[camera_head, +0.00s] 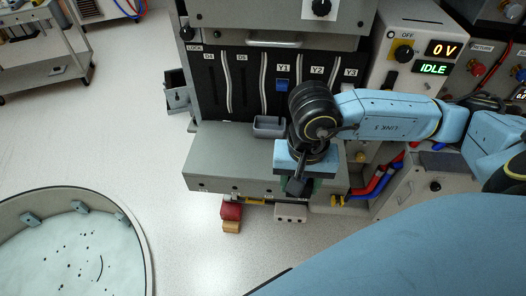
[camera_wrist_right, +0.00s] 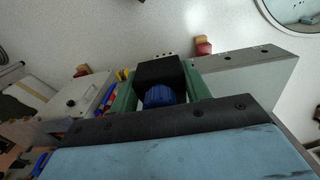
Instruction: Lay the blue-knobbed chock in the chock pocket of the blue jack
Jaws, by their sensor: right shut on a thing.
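My right gripper (camera_head: 297,184) hangs over the front part of the grey bench top. In the right wrist view, its two green fingers (camera_wrist_right: 160,98) are shut on the chock, a black block (camera_wrist_right: 158,70) with a blue ribbed knob (camera_wrist_right: 159,96). The chock (camera_head: 296,187) shows only as a small dark block below the wrist in the head view. I cannot tell from these views whether it touches the bench. I cannot make out the blue jack or its chock pocket in either view. My left gripper is not in view.
The grey bench (camera_head: 225,160) has a small grey bin (camera_head: 268,127) at its back. Behind stands a slotted cabinet (camera_head: 255,75). A red block (camera_head: 231,211) shows below the front edge. A round basin (camera_head: 143,240) stands at lower left; open floor lies between.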

